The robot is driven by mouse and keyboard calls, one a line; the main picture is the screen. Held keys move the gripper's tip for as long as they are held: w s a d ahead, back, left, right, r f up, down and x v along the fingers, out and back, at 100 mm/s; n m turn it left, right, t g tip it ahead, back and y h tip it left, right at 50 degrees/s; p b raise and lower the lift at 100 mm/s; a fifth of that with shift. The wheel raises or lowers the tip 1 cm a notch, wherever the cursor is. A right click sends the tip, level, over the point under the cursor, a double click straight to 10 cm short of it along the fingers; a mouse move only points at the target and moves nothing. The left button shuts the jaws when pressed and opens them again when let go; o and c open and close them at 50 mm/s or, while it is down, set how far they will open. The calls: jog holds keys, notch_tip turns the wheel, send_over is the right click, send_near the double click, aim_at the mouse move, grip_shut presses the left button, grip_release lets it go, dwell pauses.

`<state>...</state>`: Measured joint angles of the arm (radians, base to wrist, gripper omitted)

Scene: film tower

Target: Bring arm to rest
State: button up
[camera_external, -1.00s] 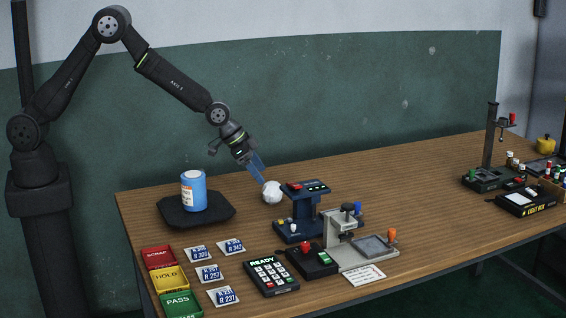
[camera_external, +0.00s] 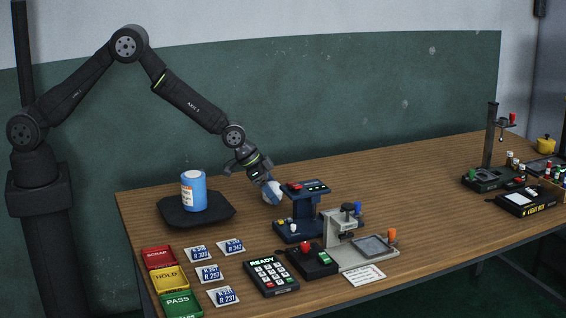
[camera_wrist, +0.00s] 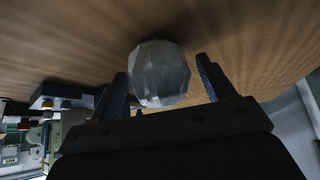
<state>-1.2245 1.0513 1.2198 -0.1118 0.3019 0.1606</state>
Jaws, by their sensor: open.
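My gripper (camera_external: 270,188) is low over the table beside a white faceted ball (camera_external: 269,196), which it partly hides in the external view. In the wrist view the ball (camera_wrist: 158,73) lies on the wood just beyond and between the two spread blue fingers of my gripper (camera_wrist: 166,85). A gap shows between the ball and the right finger; contact at the left finger is hard to tell. My arm reaches out from its column at the left, bent high at the elbow.
A blue device (camera_external: 303,212) stands just right of the ball. A blue canister (camera_external: 193,191) sits on a dark tray (camera_external: 222,213) to the left. A keypad (camera_external: 270,275), cards (camera_external: 209,273) and trays (camera_external: 170,279) lie in front. The wooden table (camera_external: 400,185) is clear at centre right.

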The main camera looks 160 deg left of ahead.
jog(key=v, duration=1.2)
jog(key=x, duration=1.2)
jog(key=shift+f, duration=0.25)
jog(key=r, duration=0.5)
jog(key=shift+w+d, duration=0.2)
jog(key=shift+w, duration=0.05)
jog(key=w+d+r, duration=0.7)
jog(key=d, duration=0.2)
jog(key=s+a+f+n, duration=0.1)
jog(key=s+a+f, duration=0.1)
jog(key=s, duration=0.1)
jog(key=s+a+f+g, duration=0.1)
jog(key=s+a+f, duration=0.2)
jog(key=s+a+f+n, duration=0.1)
jog(key=s+a+f, duration=0.1)
jog(key=s+f, duration=0.1)
jog(key=shift+s+a+f+n, duration=0.1)
jog(key=shift+a+f+n, duration=0.2)
jog(key=shift+a, duration=0.1)
jog(key=a, duration=0.3)
jog(key=w+a, duration=0.1)
jog(key=a, duration=0.3)
jog(key=w+a, duration=0.1)
jog(key=a, duration=0.3)
jog(key=shift+w+a+r, duration=0.15)
jog(key=shift+w+a, duration=0.05)
jog(key=shift+a, duration=0.05)
jog(key=shift+d, duration=0.1)
